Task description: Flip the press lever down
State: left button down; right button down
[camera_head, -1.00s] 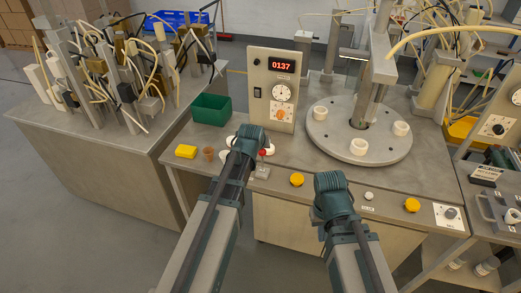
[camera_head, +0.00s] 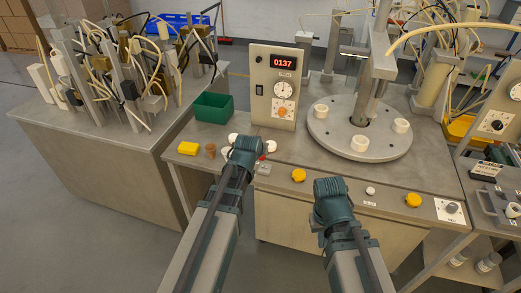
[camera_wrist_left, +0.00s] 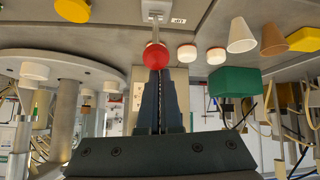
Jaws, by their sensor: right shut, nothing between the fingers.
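The press lever is a thin rod with a red ball knob (camera_wrist_left: 155,56) on a small grey base (camera_head: 264,168) at the table's front edge. In the left wrist view the rod runs from the ball to the base plate. My left gripper (camera_wrist_left: 158,80) has its fingers together, with their tips right at the red ball; whether they touch it I cannot tell. In the head view my left gripper (camera_head: 245,148) largely hides the knob. My right gripper (camera_head: 333,188) is shut and empty above the front edge, to the right of the lever.
A control box (camera_head: 273,85) reading 0137 stands behind the lever. A round grey turntable (camera_head: 345,142) with white sockets is at right.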

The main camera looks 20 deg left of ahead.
pick_arm(q)
jog(key=shift+s+f, duration=0.1)
jog(key=shift+s, duration=0.15)
jog(key=shift+w+r+p, duration=0.35)
jog(key=shift+r+p, duration=0.05)
jog(key=p+v, duration=0.7)
jog(key=v, duration=0.2)
jog(key=shift+w+a+r, duration=0.35)
jog(key=shift+w+r, duration=0.05)
jog(key=shift+r, duration=0.05)
